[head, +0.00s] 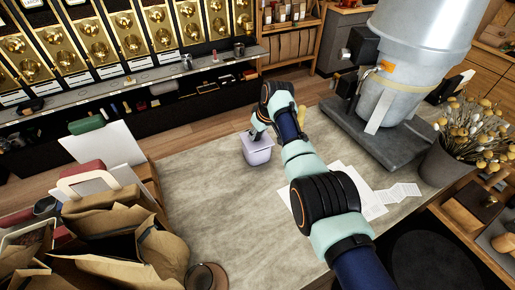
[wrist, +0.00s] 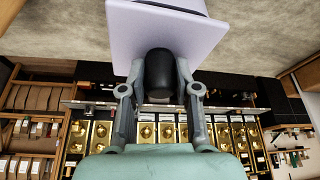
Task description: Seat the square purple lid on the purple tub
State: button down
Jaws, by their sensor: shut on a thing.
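The pale purple tub (head: 258,157) stands upright on the worktop in the head view, under my gripper (head: 257,130). The square purple lid (wrist: 165,32) fills the top of the wrist view, with a black knob (wrist: 160,78) on it. My gripper (wrist: 159,68) is shut on this knob, one finger on each side. In the head view the lid (head: 250,138) is at the tub's mouth. A dark band shows beyond the lid's edge in the wrist view. I cannot tell whether the lid is fully seated.
The stone worktop (head: 205,200) around the tub is mostly clear. Paper sheets (head: 375,195) lie to the right, near a large metal machine (head: 410,70) and a flower pot (head: 450,150). Brown paper bags (head: 110,235) stand at the left. Gold-fronted bins (head: 90,30) line the back.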

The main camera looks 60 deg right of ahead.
jog(key=shift+f, duration=0.25)
jog(key=c, duration=0.8)
grip_release()
jog(key=shift+o, duration=0.2)
jog(key=shift+r, duration=0.15)
jog(key=v, duration=1.1)
jog(key=shift+r, duration=0.4)
jog(key=shift+s, duration=0.2)
